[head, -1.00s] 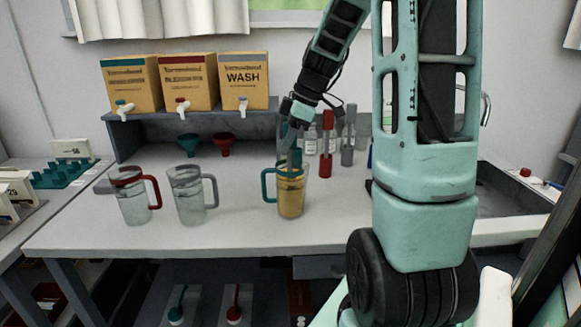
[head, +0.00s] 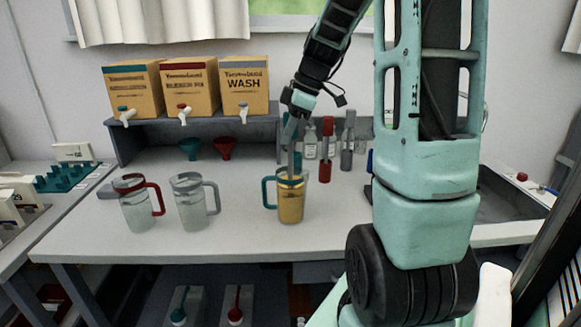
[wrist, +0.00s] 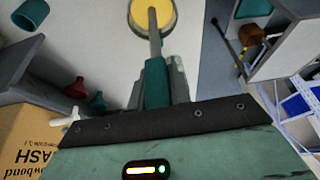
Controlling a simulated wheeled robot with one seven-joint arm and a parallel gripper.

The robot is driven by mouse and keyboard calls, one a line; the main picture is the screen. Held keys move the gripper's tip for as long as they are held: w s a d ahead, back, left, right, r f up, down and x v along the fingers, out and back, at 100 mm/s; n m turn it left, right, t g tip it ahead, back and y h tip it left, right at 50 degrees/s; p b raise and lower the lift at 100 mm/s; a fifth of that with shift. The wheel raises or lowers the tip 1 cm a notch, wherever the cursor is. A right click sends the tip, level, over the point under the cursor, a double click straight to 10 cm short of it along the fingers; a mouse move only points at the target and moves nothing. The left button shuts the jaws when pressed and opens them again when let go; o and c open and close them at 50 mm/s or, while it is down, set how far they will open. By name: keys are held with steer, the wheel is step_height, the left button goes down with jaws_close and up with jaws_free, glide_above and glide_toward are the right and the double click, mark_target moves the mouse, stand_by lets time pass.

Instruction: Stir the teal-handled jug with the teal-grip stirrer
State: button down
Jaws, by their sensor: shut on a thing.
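The teal-handled jug (head: 291,207) stands upright on the bench with yellow liquid in it, its handle toward the left. My gripper (head: 293,118) is above the jug, shut on the teal-grip stirrer (wrist: 155,83). The stirrer's grey shaft (head: 291,160) runs down into the jug's mouth. In the wrist view, the shaft ends in the yellow liquid of the jug (wrist: 166,14). The stirrer's lower tip is hidden in the liquid.
A red-handled jug (head: 138,210) and a grey-handled jug (head: 190,205) stand to the left. A red stirrer (head: 326,150) and a grey stirrer (head: 347,145) stand behind, to the right. Boxes with taps line the shelf (head: 200,130). The bench front is clear.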

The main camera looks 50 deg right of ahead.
steer(key=shift+r+p, duration=2.65)
steer(key=shift+r, duration=1.6)
steer(key=shift+r+p, duration=1.35)
steer(key=shift+r, duration=0.65)
steer(key=s+a+r+b, duration=0.1)
steer(key=s+a+r, duration=0.1)
steer(key=s+a, duration=0.2)
steer(key=s, duration=0.3)
steer(key=shift+s+a+b, duration=0.35)
